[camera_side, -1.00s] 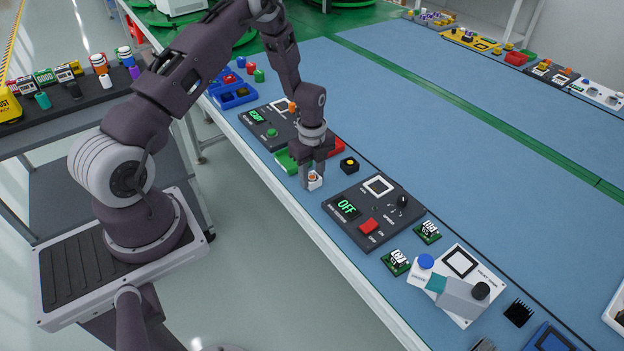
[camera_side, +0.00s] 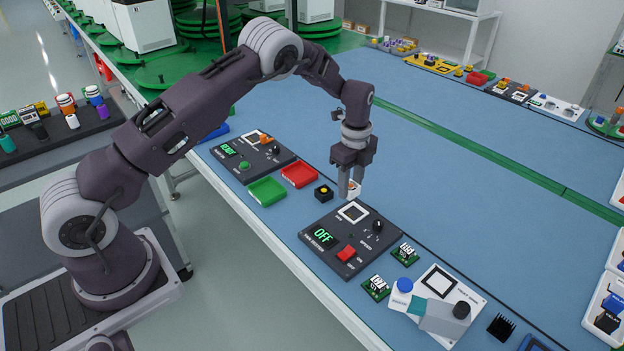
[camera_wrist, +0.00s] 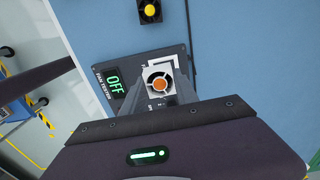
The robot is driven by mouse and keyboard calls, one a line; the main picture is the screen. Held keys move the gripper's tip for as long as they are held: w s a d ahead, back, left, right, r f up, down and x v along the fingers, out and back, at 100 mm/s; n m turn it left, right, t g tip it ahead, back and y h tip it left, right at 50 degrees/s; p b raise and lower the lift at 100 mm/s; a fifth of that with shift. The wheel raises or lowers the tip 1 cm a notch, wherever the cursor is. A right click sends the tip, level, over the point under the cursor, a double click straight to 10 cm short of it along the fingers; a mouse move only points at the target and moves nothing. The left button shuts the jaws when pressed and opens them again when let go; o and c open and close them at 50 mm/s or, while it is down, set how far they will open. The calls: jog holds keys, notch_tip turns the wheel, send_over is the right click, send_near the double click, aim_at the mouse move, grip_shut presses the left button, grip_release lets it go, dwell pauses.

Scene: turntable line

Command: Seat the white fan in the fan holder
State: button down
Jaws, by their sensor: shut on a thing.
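The white fan (camera_side: 353,188) has an orange hub, which shows clearly in the wrist view (camera_wrist: 159,84). My gripper (camera_side: 349,194) is shut on the fan, with a finger on either side of it. The fan holder looks to be the white square frame (camera_side: 353,212) on the dark fan tester panel (camera_side: 322,255). The fan is raised above the panel's far edge, near the frame and apart from it. In the wrist view the fan covers part of the frame (camera_wrist: 163,62). The panel's display (camera_side: 323,237) reads OFF.
A black fan with a yellow hub (camera_side: 323,193) lies left of the panel. Red (camera_side: 299,174) and green (camera_side: 267,191) trays are further left.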

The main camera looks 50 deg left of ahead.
aim_at(356, 195)
jog(key=shift+w+d+f, duration=0.15)
jog(key=shift+w+d, duration=0.2)
jog(key=shift+d, duration=0.4)
jog(key=shift+f, duration=2.25)
jog(key=shift+f, duration=0.75)
jog(key=c, duration=0.9)
grip_release()
jog(key=shift+o, duration=0.2)
notch_tip(356, 195, up, 7)
jog(key=shift+r, duration=0.1)
